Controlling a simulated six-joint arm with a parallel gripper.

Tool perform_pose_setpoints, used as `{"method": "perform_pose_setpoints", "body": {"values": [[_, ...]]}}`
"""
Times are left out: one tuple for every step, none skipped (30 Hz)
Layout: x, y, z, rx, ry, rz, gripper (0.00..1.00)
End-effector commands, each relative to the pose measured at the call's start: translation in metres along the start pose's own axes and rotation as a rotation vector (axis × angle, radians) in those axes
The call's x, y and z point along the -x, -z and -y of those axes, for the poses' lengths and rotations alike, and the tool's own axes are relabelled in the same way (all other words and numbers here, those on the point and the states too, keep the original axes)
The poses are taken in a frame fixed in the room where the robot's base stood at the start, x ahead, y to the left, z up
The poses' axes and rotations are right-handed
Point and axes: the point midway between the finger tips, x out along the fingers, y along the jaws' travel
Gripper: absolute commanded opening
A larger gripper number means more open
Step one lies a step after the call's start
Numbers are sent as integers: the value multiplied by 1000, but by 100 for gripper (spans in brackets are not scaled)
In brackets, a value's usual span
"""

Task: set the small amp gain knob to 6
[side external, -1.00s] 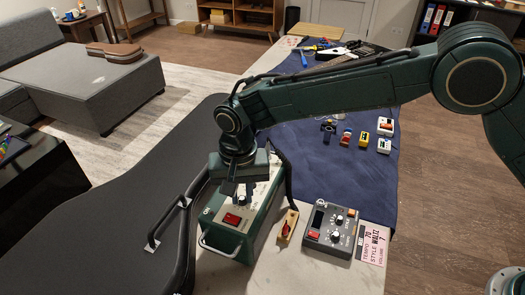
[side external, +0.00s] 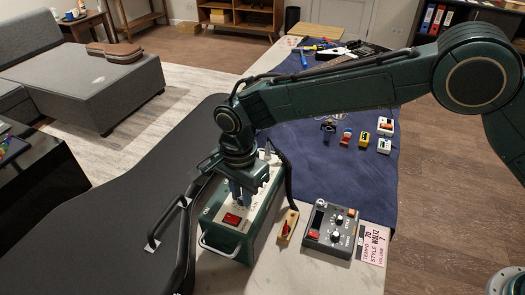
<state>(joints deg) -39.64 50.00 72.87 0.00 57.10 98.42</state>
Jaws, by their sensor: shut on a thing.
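The small amp (side external: 232,245) is a green box with a carrying handle at its near end and a pale control panel (side external: 249,213) on top. A red switch (side external: 232,219) sits near the panel's front. My gripper (side external: 241,202) points down at the panel, just behind the red switch, with its fingers closed on the gain knob. The knob itself is hidden by the fingers, so its setting cannot be read.
A dark drum-machine-like box (side external: 331,229) with knobs stands right of the amp, beside a printed card (side external: 374,244). A small wooden block with a red part (side external: 287,226) lies between. Several small pedals stand on the blue cloth (side external: 300,150). A black guitar case (side external: 130,215) lies left.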

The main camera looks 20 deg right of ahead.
Motion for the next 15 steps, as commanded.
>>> {"method": "perform_pose_setpoints", "body": {"values": [[0,0,0,-37,-1,0,4],[0,0,0,-61,-1,0,4],[0,0,0,-92,-1,0,4],[0,0,0,-115,-1,0,4],[0,0,0,-138,-1,0,4],[0,0,0,-169,-1,0,4],[0,0,0,-191,-1,0,4],[0,0,0,-211,-1,0,4],[0,0,0,-234,-1,0,4],[0,0,0,-250,-1,0,4],[0,0,0,-261,-1,0,4],[0,0,0,-274,-2,0,4],[0,0,0,-280,-2,0,4],[0,0,0,-283,-2,0,4],[0,0,0,-286,-2,0,4]]}}
